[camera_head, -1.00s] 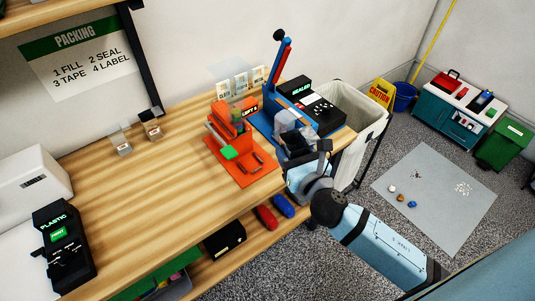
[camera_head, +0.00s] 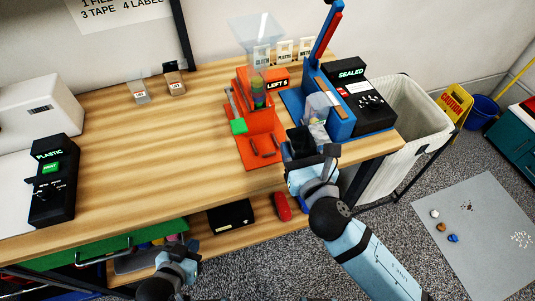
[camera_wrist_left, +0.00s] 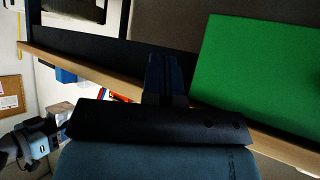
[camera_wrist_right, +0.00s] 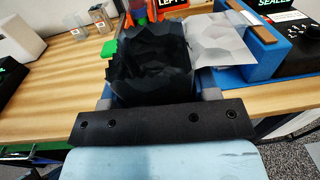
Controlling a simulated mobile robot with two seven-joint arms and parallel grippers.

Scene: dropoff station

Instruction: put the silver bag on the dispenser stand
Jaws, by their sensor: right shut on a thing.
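A pale faceted bag (camera_head: 317,105) lies against the blue sealer (camera_head: 340,122), close behind the held bag. The sealer's black box (camera_head: 362,100) reads "SEALED". A black label printer (camera_head: 52,185) stands at left. The table's middle is clear. A white bin (camera_head: 410,120) stands at right.

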